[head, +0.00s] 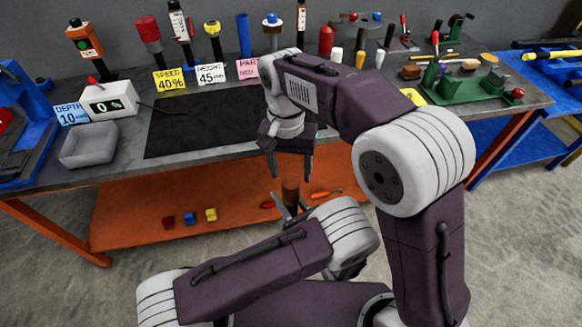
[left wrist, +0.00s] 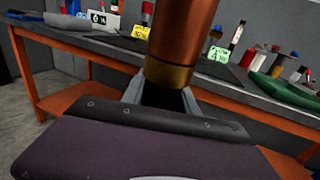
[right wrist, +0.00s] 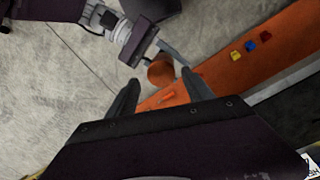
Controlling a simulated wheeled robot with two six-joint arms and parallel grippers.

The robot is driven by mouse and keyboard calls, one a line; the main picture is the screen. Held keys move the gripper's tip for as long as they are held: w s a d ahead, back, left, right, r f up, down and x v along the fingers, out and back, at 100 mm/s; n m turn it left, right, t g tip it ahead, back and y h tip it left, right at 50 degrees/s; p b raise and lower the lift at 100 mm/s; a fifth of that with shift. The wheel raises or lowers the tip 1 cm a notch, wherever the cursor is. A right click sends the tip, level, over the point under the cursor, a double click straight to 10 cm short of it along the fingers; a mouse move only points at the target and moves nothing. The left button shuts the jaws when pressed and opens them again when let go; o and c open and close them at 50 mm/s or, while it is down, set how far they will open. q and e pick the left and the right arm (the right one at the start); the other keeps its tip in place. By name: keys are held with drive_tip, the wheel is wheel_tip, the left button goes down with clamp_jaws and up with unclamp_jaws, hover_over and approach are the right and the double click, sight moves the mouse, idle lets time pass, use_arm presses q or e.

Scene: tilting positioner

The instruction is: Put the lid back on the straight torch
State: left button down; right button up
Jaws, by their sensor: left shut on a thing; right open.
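A copper-brown cylinder with a brass-coloured band (left wrist: 182,40) rises from my left gripper (left wrist: 162,97); it looks like the torch body. In the head view the cylinder (head: 290,188) stands roughly upright between the left fingers, in front of the bench. My left gripper (head: 288,208) is shut on its lower part. My right gripper (head: 289,174) is open and empty, pointing down just above the cylinder. In the right wrist view the cylinder's round end (right wrist: 160,72) shows beyond and between the open right fingers (right wrist: 158,88). I cannot pick out a separate lid.
The bench has a black mat (head: 190,125), a grey tray (head: 88,146) and a green fixture (head: 462,87). Several bottles and tools stand along its back. Small red, blue and yellow blocks (head: 190,217) lie on the orange lower shelf (head: 130,210). The mat is clear.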

sight(291, 182)
drive_tip(key=n, duration=0.6)
drive_tip(key=shift+r+n, duration=0.1)
drive_tip(key=shift+n, duration=0.3)
drive_tip(key=n, duration=1.2)
drive_tip(key=shift+r+n+t, duration=0.1)
drive_tip(key=shift+n+t, duration=0.2)
drive_tip(key=shift+n, duration=0.1)
drive_tip(key=n, duration=0.4)
drive_tip(key=shift+n, duration=0.4)
drive_tip(key=n, duration=0.3)
drive_tip(key=shift+y, duration=0.3)
wheel_tip(291, 182, down, 8)
drive_tip(key=shift+r, duration=0.1)
